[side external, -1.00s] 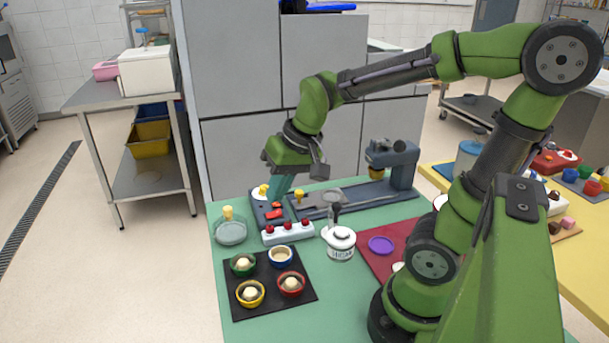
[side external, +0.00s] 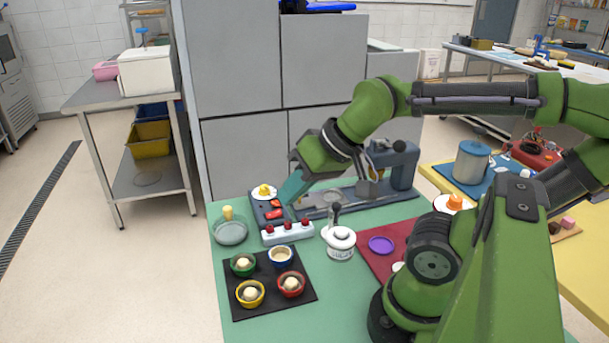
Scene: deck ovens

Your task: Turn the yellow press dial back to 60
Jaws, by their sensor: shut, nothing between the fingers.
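The yellow dial knob (side external: 264,190) sits on a round white face at the back of a dark control panel (side external: 262,211). Its pointer and numbers are too small to read. My gripper (side external: 284,198) is shut and empty, tilted with its teal fingers pointing down and left. In the picture its tips are just right of the dial, by the panel's right edge; I see a gap to the knob, and cannot tell the height. The grey press (side external: 404,165) stands at the right end of a long rail base (side external: 345,200); my gripper and wrist hide part of it.
Red switches (side external: 275,214) are on the panel. A white box with red knobs (side external: 287,232) is in front. A glass dish (side external: 230,231) is left, a white lidded pot (side external: 341,242) right. Several dough bowls stand on a black mat (side external: 240,305). Green tabletop (side external: 335,305) is clear in front.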

